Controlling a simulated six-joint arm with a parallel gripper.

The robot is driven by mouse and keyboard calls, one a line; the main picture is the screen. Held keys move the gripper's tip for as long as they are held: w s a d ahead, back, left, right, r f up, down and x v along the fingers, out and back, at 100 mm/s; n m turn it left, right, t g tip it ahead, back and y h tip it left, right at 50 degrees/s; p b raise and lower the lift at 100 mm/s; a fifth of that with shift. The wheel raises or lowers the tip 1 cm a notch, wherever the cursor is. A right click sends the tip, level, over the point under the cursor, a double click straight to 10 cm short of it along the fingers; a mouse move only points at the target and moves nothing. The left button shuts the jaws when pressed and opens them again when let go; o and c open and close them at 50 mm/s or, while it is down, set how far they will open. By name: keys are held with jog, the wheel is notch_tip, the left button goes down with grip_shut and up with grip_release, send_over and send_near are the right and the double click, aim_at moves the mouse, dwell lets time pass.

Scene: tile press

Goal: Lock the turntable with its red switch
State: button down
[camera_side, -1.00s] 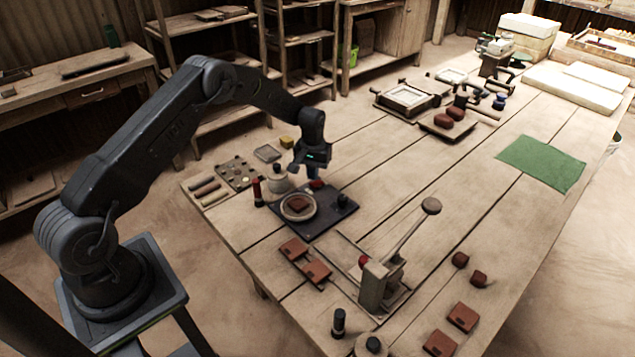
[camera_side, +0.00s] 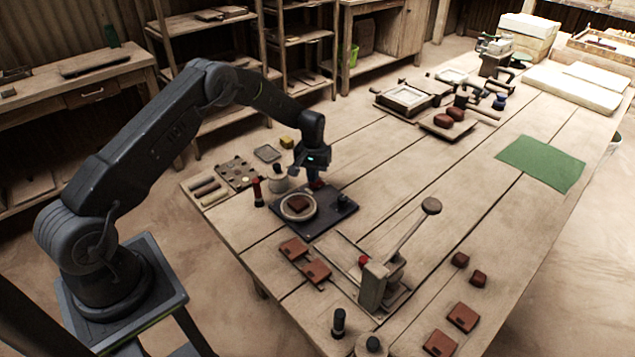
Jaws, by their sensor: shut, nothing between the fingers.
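The turntable (camera_side: 284,214) is a pale round disc with a brown clay tile (camera_side: 299,203) on it. It sits on a dark square base plate (camera_side: 315,226). The red switch (camera_side: 318,184) is a small red part at the far edge of the plate, partly hidden by my gripper. My gripper (camera_side: 312,179) is shut and empty, pointing down right at the red switch. I cannot tell whether the fingertips touch it, or which way the switch is set.
A dark knob (camera_side: 343,201) stands on the plate's right corner. The lever press (camera_side: 375,284) is nearer the front.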

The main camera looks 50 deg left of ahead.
jog(key=shift+f, duration=1)
dwell(0.4)
jog(key=shift+r, duration=3.55)
